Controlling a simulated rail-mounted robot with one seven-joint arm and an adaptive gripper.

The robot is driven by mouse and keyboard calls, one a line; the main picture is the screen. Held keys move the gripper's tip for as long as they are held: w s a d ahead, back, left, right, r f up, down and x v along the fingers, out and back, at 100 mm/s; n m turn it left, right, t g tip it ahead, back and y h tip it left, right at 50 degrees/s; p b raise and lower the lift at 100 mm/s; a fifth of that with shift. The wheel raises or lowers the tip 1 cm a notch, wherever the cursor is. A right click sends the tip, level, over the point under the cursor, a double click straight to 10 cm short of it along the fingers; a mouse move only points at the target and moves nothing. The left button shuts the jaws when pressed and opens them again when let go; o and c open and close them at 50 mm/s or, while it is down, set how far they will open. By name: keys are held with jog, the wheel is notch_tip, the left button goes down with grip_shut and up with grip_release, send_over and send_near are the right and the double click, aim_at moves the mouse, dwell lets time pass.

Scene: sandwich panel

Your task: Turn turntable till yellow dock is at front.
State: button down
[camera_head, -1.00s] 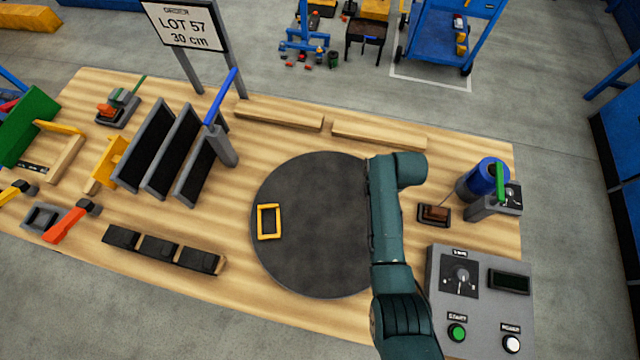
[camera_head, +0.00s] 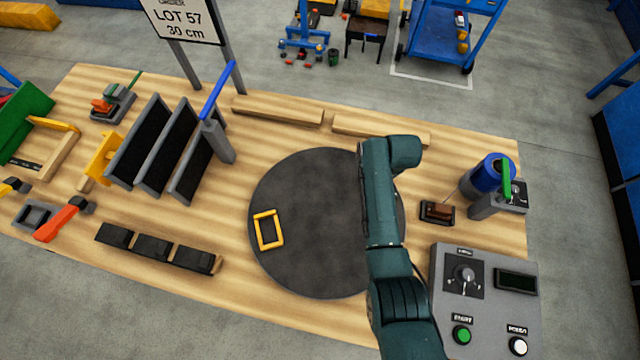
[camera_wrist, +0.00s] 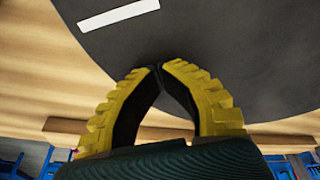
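The turntable (camera_head: 315,270) is a dark grey disc in the middle of the wooden bench. The yellow dock (camera_head: 257,232), a yellow square outline, lies on its left part, a little tilted. My arm covers the disc's right edge in the head view, and my gripper is hidden there. In the wrist view my gripper (camera_wrist: 158,66) has its yellow fingers with their tips together and nothing seen between them. A white strip (camera_wrist: 118,15) lies on the disc in the wrist view.
A grey control panel (camera_head: 485,300) with a knob and buttons stands at the front right. A blue cylinder (camera_head: 483,175) is behind it. Upright dark panels (camera_head: 170,145) and a row of black blocks (camera_head: 152,247) stand left of the turntable. Wooden bars (camera_head: 278,110) lie behind it.

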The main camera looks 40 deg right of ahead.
aim_at(357, 168)
jog(key=shift+s+a+f, duration=0.2)
jog(key=shift+a+f, duration=0.05)
jog(key=shift+f, duration=0.2)
jog(key=shift+w+f+b, duration=0.1)
jog(key=shift+w+b, duration=0.35)
jog(key=shift+b, duration=0.1)
jog(key=shift+w+b, duration=0.65)
jog(key=shift+w, duration=0.2)
jog(key=shift+w+r, duration=0.2)
jog(key=shift+a, duration=0.1)
jog(key=shift+w+a+b, duration=0.15)
jog(key=shift+w+b, duration=0.45)
jog(key=shift+w, duration=0.1)
jog(key=shift+w+a+b, duration=0.1)
jog(key=shift+w+b, duration=0.5)
jog(key=shift+w, duration=0.05)
jog(key=shift+w+r, duration=0.2)
jog(key=shift+w, duration=0.1)
